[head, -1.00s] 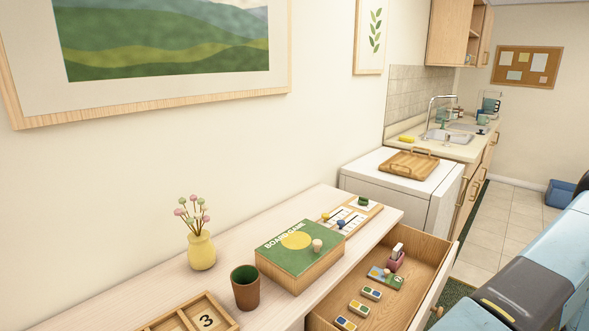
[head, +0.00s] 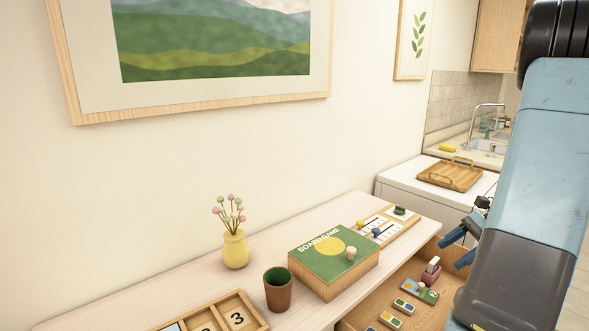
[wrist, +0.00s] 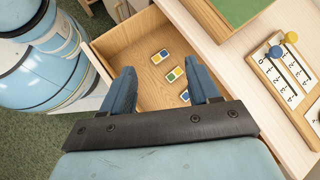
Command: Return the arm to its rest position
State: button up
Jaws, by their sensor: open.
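My arm fills the right side of the head view. My gripper (head: 462,232) shows there partly hidden behind my arm, beside the front edge of the cabinet. In the wrist view my gripper (wrist: 162,88) has its two blue fingers spread apart with nothing between them. It hangs above the open wooden drawer (wrist: 135,52), which holds several small coloured tiles (wrist: 160,56). In the head view the drawer (head: 371,305) also holds a small card (head: 420,290) and a pinkish holder with a white piece (head: 432,268).
On the cabinet top (head: 180,290) stand a yellow vase (head: 235,250), a brown cup (head: 278,292), a green board game box (head: 325,262), a numbered tray (head: 262,318) and a scoring board (head: 388,226). A wooden tray (head: 450,175) lies on the white appliance at the back.

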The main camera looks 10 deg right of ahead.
jog(key=s+a+r+n+t+h, duration=0.2)
jog(key=s+a+r+n+h, duration=0.2)
jog(key=a+r+n, duration=0.4)
jog(key=s+a+r+n+t+h, duration=0.2)
jog(key=s+a+r+n+h, duration=0.3)
jog(key=a, duration=1.3)
jog(key=shift+s+a+r+n, duration=0.3)
jog(key=shift+s+r+n, duration=0.6)
jog(key=shift+r+n, duration=1.45)
jog(key=shift+r+m, duration=0.5)
jog(key=shift+m, duration=0.05)
jog(key=shift+c, duration=1.3)
jog(key=shift+a, duration=0.1)
jog(key=shift+c, duration=0.4)
